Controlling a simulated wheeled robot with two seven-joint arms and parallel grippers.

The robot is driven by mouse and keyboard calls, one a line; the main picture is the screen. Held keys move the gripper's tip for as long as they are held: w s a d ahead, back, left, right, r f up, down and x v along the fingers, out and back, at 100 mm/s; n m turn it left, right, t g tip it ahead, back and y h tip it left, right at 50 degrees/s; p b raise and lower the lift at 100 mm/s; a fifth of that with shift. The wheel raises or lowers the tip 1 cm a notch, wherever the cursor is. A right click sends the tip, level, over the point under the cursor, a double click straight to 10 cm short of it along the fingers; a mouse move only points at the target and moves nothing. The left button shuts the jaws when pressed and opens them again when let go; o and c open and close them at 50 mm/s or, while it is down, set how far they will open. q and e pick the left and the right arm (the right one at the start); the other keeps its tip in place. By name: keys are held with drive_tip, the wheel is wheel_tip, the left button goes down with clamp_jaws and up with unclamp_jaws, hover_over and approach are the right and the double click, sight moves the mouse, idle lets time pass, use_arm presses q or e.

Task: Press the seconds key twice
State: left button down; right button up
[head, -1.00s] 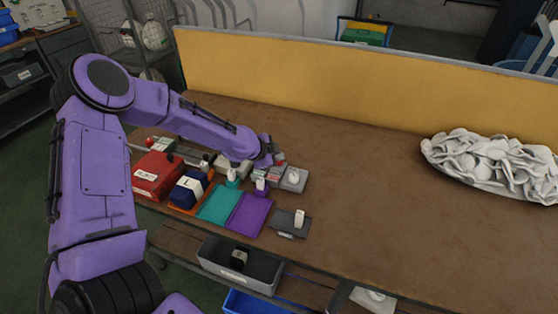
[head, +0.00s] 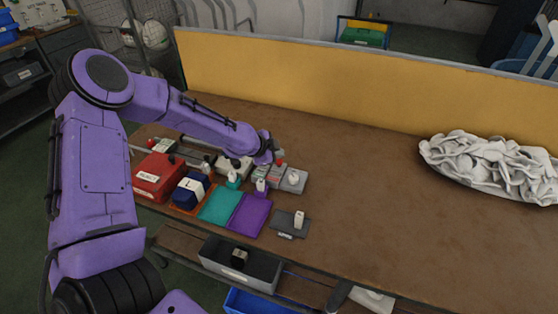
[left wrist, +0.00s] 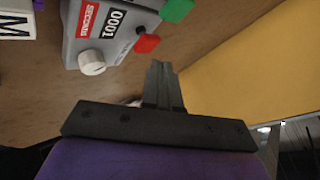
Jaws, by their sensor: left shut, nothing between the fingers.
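The grey counter box (left wrist: 115,45) shows large at the top of the left wrist view. It has a red label reading SECONDS (left wrist: 88,20), a counter reading 0001 (left wrist: 114,24), a white round knob or key (left wrist: 92,62), a red key (left wrist: 147,43) and a green key (left wrist: 177,9). In the head view the grey box (head: 293,187) stands at the right end of the group of items, beside my left gripper (head: 278,157). My left gripper is shut and empty; its fingertips (left wrist: 163,68) are apart from the red key in the left wrist view. My right gripper is out of view.
A red REJECT box (head: 153,183), a navy box marked L (head: 187,194), a teal mat (head: 219,206) and a purple mat (head: 250,215) lie in front. A heap of white socks (head: 490,165) is at right. A yellow panel (head: 350,88) backs the table; its middle is clear.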

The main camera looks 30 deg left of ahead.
use_arm(q)
drive_tip(key=shift+r+p, duration=2.2)
drive_tip(key=shift+r, duration=0.35)
drive_tip(key=shift+f, duration=0.1)
idle(0.5)
